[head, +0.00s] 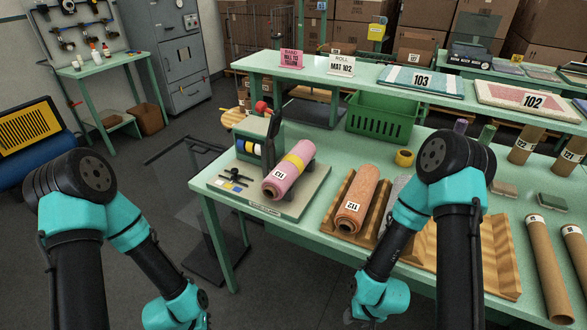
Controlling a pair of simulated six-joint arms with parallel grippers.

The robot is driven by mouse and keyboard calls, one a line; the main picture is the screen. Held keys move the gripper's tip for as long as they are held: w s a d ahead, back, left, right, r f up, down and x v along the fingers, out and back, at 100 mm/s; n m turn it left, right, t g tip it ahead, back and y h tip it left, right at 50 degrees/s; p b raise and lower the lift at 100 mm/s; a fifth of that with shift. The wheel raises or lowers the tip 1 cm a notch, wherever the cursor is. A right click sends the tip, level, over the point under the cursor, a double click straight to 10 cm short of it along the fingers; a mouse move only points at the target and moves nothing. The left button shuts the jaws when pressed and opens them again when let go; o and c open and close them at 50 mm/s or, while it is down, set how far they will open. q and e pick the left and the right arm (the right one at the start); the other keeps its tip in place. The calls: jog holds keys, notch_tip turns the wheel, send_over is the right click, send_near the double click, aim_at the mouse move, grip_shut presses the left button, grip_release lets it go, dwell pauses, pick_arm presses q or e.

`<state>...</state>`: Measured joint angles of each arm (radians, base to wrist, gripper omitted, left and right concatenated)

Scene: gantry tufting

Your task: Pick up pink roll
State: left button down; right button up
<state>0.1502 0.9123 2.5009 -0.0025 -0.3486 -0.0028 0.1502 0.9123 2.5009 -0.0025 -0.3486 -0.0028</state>
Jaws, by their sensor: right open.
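The pink roll (280,183) has a yellow band around its middle and a white numbered label near its front end. It lies tilted across the picture on a flat base plate (305,203) at the table's left end, beside a small green device (256,150). My right gripper (362,318) is at the bottom edge, below and right of the roll, in front of the table and well apart from it. It is open, mostly cut off by the frame, with nothing seen in it. My left arm's wrist reaches the bottom edge at left; its fingers are out of view.
An orange roll (357,200) lies in a wavy wooden rack (427,252) right of the pink roll. My right forearm covers part of the rack and a grey roll. A yellow tape roll (404,157) and green crate (380,118) stand behind. Cardboard tubes (548,265) lie at right.

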pick_arm(q)
jog(key=c, duration=1.8)
grip_release()
jog(key=o, duration=1.8)
jog(key=shift+w, duration=0.1)
